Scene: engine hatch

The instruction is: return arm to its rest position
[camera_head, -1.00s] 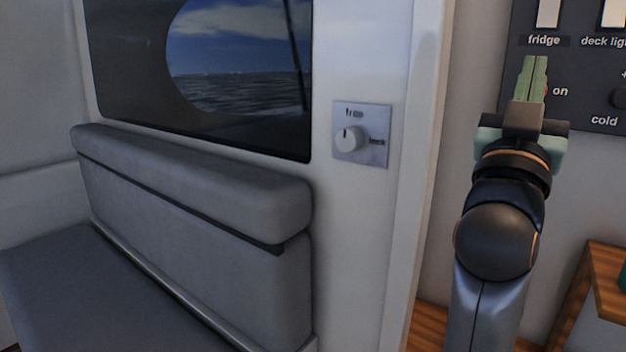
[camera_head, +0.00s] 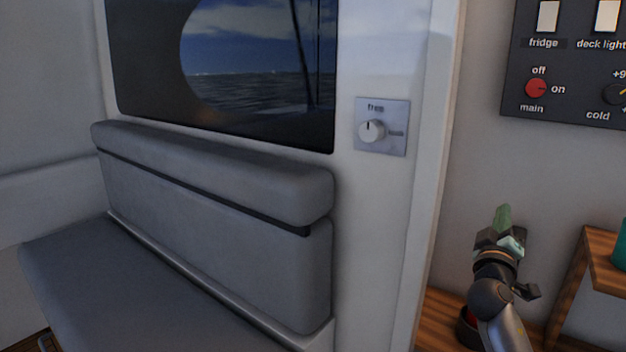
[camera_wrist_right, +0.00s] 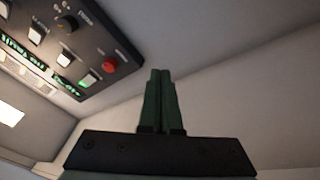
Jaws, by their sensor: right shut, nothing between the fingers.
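My right gripper (camera_head: 503,217) is low at the right of the head view, below the dark switch panel (camera_head: 572,70) and in front of the pale wall. Its green fingers are together and hold nothing. In the right wrist view the shut fingers (camera_wrist_right: 160,75) point up the picture, apart from the panel (camera_wrist_right: 70,40) at upper left. My right arm (camera_head: 493,300) is bent and comes in from the bottom right. My left gripper is not in view.
A grey padded bench (camera_head: 215,260) stands at left under a dark window. A white knob plate (camera_head: 381,126) is on the wall post. A wooden shelf (camera_head: 607,272) is close to the right of my arm. The wall between panel and gripper is clear.

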